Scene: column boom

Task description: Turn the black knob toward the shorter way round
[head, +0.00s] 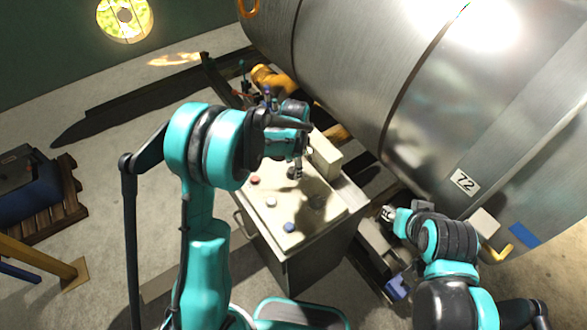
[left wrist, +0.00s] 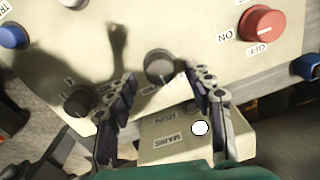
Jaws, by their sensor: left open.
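The control panel (head: 255,213) tops a grey cabinet in the head view. In the left wrist view a black knob (left wrist: 77,100) sits at the left, outside my fingers. A greyer round knob (left wrist: 159,67) sits between the fingertips of my left gripper (left wrist: 162,79), with visible gaps. I cannot tell which knob is the task's one. My left gripper is open over the panel and also shows in the head view (head: 297,173). My right gripper (head: 387,213) is small, right of the cabinet; its jaws are unclear.
A red knob (left wrist: 262,23) with ON and OFF labels and a blue button (left wrist: 13,37) flank the knobs. A raised box (head: 325,154) with a white lamp (left wrist: 200,128) stands close to my left fingers. A large metal tank (head: 400,75) is behind the panel.

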